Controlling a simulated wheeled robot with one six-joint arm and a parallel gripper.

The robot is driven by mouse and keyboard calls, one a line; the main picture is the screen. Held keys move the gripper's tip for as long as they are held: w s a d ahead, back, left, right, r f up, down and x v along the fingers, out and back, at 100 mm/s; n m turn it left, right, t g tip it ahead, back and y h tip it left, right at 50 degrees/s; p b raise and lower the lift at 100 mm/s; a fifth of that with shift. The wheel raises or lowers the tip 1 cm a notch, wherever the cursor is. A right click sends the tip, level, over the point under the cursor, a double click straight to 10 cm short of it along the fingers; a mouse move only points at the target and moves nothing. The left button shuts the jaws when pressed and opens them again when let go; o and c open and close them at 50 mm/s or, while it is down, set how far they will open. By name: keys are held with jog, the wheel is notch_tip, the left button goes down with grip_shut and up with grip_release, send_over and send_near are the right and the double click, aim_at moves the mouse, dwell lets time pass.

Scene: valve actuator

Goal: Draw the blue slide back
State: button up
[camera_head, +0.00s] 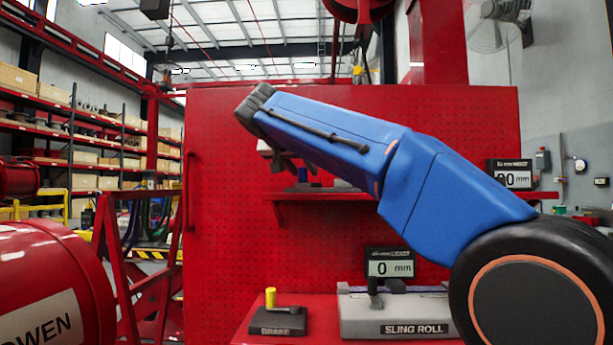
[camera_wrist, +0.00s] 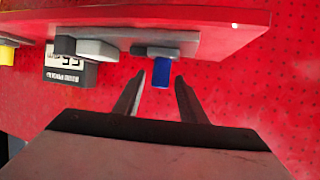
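The blue handle of the slide (camera_wrist: 161,74) shows in the wrist view, upside down, on a grey mount under the red shelf edge. It also shows small on the shelf in the head view (camera_head: 302,175). My gripper (camera_wrist: 160,76) is open, one finger on each side of the blue handle in the picture, with a gap to both. I see no contact, and I cannot tell how deep the handle sits between the fingers. In the head view my gripper (camera_head: 284,168) hangs from my blue arm just left of the handle. My arm hides the slide's right part.
The red shelf (camera_head: 289,196) juts from a red perforated panel (camera_head: 225,225). Below stand a yellow brake handle (camera_head: 271,298), a grey "SLING ROLL" unit (camera_head: 385,322) and a "0 mm" display (camera_head: 390,268). Another display (camera_head: 511,175) is at right. A red drum (camera_head: 50,280) stands left.

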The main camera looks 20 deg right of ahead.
aim_at(306, 174)
jog(key=shift+x, duration=2.15)
jog(key=shift+a, duration=0.1)
grip_shut()
